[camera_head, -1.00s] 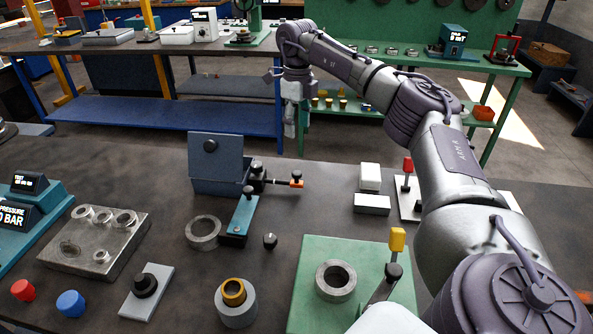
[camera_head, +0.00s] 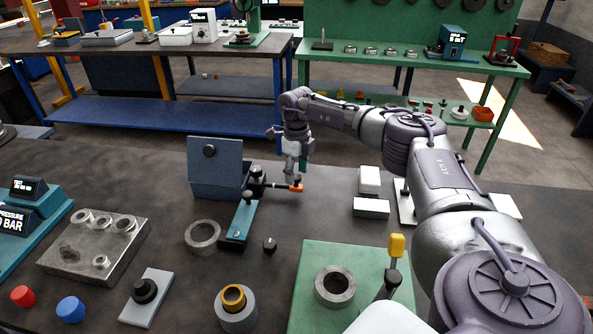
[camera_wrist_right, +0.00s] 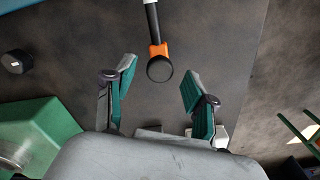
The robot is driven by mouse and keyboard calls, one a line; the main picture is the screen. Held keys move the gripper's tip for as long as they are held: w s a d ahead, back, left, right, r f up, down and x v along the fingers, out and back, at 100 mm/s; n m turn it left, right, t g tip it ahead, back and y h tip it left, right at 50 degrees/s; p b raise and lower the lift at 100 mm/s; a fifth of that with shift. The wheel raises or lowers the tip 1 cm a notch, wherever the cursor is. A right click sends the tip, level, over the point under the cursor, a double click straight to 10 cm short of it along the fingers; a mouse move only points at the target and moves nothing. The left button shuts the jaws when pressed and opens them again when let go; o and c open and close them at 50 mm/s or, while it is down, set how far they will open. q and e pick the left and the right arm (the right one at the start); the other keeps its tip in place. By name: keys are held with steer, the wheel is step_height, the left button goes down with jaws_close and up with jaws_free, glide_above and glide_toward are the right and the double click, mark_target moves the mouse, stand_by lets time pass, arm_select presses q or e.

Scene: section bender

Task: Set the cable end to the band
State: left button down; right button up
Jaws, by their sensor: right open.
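A thin rod (camera_head: 276,185) juts right from a dark fixture (camera_head: 257,181) beside a blue-grey box. It ends in an orange piece (camera_head: 296,188), seemingly the cable end. In the right wrist view the rod (camera_wrist_right: 152,18) is black with a pale section, and the orange piece (camera_wrist_right: 157,49) has a dark round tip (camera_wrist_right: 160,69). I cannot make out which part is the band. My right gripper (camera_head: 296,171) is above the orange piece. In its wrist view the gripper (camera_wrist_right: 158,82) is open and empty, with the dark tip between and beyond its fingers. My left gripper is not in view.
The blue-grey box (camera_head: 216,170) stands left of the rod. A teal lever block (camera_head: 240,221), a steel ring (camera_head: 202,237) and a black knob (camera_head: 269,245) lie nearer. White blocks (camera_head: 370,207) stand to the right. The bench between rod and white blocks is clear.

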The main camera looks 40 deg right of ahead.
steer(key=shift+f, duration=0.35)
jaws_close()
steer(key=shift+w+a+b, duration=0.45)
steer(key=shift+w+a, duration=0.7)
steer(key=shift+w, duration=0.3)
jaws_free()
steer(key=shift+s+d+r, duration=0.1)
steer(key=shift+s+d, duration=0.1)
steer(key=shift+s, duration=0.05)
steer(key=shift+a, duration=0.1)
steer(key=shift+w+r, duration=0.1)
steer(key=shift+r, duration=0.35)
step_height(320, 180, up, 11)
